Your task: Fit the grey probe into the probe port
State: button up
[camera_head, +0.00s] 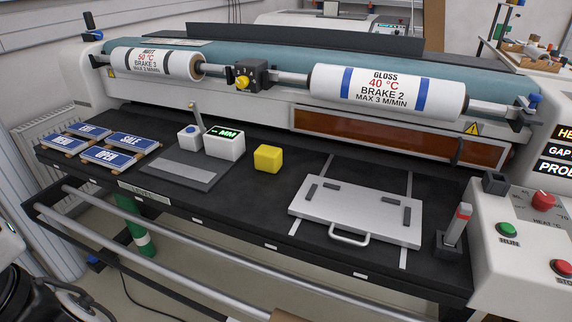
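A grey upright stick with a red band near its top (458,225) stands in a black holder (441,248) at the right end of the black bench; it looks like the grey probe. A small black block (495,182) with a dark top sits at the left edge of the white control console. It may be the probe port, but its opening is too small to make out. My gripper is not in view. A dark rounded part at the lower left corner may belong to my arm.
A silver plate with a handle (355,213) lies left of the holder. A yellow cube (268,158), a white box with a green display (224,143) and blue signs (109,157) stand further left. The console (530,262) has a green button and red controls. Rails run along the front.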

aim_at(514, 278)
jog(key=k+z, duration=0.15)
jog(key=z, duration=0.25)
jog(key=k+l+z, duration=0.15)
jog(key=z, duration=0.3)
jog(key=k+l+z, duration=0.15)
jog(key=z, duration=0.25)
